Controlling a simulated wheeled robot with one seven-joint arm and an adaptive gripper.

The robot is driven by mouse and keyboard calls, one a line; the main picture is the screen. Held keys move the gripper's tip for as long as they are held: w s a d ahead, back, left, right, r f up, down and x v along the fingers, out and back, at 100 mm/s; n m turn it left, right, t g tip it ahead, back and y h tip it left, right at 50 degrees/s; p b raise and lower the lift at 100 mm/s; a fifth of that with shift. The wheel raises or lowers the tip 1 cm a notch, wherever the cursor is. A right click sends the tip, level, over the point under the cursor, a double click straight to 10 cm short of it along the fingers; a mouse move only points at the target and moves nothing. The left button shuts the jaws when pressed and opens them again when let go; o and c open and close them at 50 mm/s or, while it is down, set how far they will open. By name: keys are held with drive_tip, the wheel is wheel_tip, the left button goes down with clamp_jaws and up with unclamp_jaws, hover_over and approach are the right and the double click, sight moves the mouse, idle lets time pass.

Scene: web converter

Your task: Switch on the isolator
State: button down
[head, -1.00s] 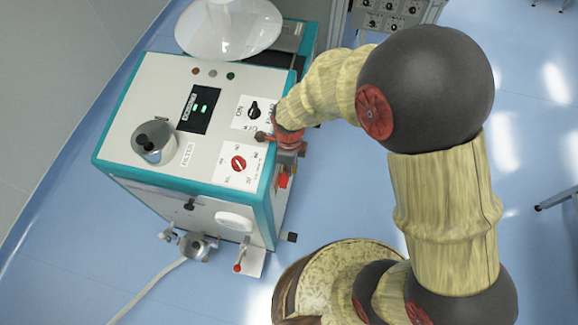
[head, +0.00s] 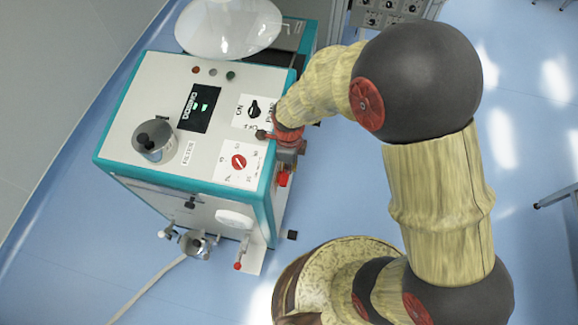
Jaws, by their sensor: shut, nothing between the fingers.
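The white and teal machine (head: 125,110) stands left of centre. A black rotary knob (head: 254,108) sits on a white plate with an ON mark on its top panel, and a red rotary knob (head: 238,161) sits on a second marked plate. I cannot tell which control is the isolator. A red part (head: 283,178) also shows on the right side wall. My gripper (head: 262,134) is shut and empty at the panel's right edge, between the two plates. Its fingers are small and partly hidden; I cannot tell whether they touch anything.
A metal cylinder (head: 155,139), a dark display (head: 200,108) and indicator lights share the top panel. A hose (head: 150,289) runs over the floor. Blue floor right of my arm is mostly clear.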

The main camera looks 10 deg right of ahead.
drive_tip(key=shift+w+d+f+p, duration=0.2)
drive_tip(key=shift+w+f+p, duration=0.5)
drive_tip(key=shift+p, duration=0.45)
idle(1.0)
drive_tip(key=shift+s, duration=0.15)
idle(0.4)
drive_tip(key=shift+s+a+r+p, duration=0.25)
drive_tip(key=shift+s+r+p, duration=0.15)
drive_tip(key=shift+s+p, duration=0.15)
